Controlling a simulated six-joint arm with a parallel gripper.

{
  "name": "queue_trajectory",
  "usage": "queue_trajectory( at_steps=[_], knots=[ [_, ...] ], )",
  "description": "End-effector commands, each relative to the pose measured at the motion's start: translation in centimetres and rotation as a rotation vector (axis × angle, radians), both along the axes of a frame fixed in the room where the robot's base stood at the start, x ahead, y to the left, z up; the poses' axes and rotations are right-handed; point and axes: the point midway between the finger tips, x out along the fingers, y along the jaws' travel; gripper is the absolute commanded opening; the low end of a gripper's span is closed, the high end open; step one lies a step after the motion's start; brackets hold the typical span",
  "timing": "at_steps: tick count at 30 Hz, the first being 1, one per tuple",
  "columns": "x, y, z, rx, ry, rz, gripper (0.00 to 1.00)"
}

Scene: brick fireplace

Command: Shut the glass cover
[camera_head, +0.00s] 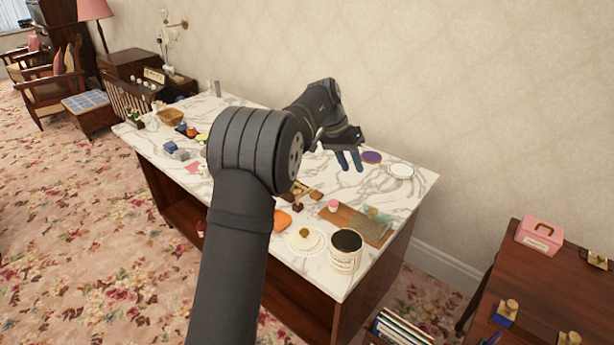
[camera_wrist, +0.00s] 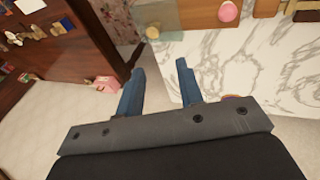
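A see-through, grey-green panel (camera_head: 376,230), possibly the glass cover, is at the right end of a brown board (camera_head: 343,217) near the front right of the marble table. A similar translucent piece shows at the top of the wrist view (camera_wrist: 156,14), partly cut off. I cannot tell whether it is hinged or how far it stands open. My gripper (camera_head: 349,160) has two blue fingers and is over the back right of the table, apart from the panel. In the wrist view my gripper (camera_wrist: 158,84) is open, with nothing between the fingers.
A purple disc (camera_head: 372,157) and a white plate (camera_head: 401,171) lie near my gripper. A white canister with a dark top (camera_head: 345,262), a plate with a gold knob (camera_head: 305,239) and a pink-topped item (camera_head: 333,205) stand near the board. A dark wood desk (camera_head: 540,290) is at right.

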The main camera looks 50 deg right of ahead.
Motion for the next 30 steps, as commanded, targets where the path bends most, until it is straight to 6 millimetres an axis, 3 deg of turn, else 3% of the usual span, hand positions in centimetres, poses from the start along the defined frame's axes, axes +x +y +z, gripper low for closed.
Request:
queue_trajectory(
  at_steps=[1, 5, 12, 18, 24, 30],
  knots=[
    [-0.2, 0.0, -0.1, 0.004, -0.007, 0.001, 0.23],
    [-1.6, 0.2, -1.3, 0.036, -0.081, 0.029, 0.00],
    [-7.0, 1.8, -5.0, 0.052, -0.436, 0.104, 0.00],
    [-12.4, 3.0, -6.0, -0.105, -0.680, 0.065, 0.00],
    [-17.3, 3.9, -6.2, -0.266, -0.766, -0.021, 0.00],
    [-18.7, 4.1, -6.5, -0.318, -0.778, -0.053, 0.00]
  ],
)
